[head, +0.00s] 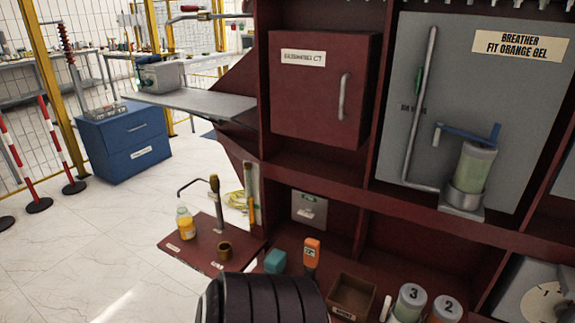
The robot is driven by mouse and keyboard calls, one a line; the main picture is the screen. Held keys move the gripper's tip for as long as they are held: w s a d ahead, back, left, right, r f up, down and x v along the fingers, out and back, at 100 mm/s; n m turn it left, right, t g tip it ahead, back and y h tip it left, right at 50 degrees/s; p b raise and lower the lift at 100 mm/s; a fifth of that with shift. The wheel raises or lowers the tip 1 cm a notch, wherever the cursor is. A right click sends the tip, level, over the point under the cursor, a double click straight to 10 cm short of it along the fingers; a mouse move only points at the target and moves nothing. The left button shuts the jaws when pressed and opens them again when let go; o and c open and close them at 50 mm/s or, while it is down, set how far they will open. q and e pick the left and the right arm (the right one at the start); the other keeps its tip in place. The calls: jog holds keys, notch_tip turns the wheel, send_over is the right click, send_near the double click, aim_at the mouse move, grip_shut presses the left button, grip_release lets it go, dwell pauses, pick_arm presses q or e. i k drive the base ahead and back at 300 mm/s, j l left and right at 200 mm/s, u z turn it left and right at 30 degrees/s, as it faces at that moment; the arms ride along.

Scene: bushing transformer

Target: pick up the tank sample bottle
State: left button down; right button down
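A small clear bottle (185,223) with yellow-orange liquid stands upright on the low dark-red side shelf (203,250), left of centre in the head view. It is the only thing seen that looks like a sample bottle; I cannot read a name on it. A thin bent metal rod and an upright brown-topped tap or valve (216,200) are beside it, to the right. A small brown cup (224,251) stands in front of the tap. Neither of my gripper's fingers shows in this view, and no gripper is at the bottle.
A dark-red cabinet with a closed door (320,95) fills the centre and right. Its lower shelf holds an orange handheld device (311,253), an open brown box (351,297) and numbered jars (409,302).

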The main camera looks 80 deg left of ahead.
aim_at(184, 222)
jog(key=u, duration=3.3)
jog(key=j, duration=0.6)
jog(key=k+j+u, duration=0.1)
jog(key=j, duration=0.45)
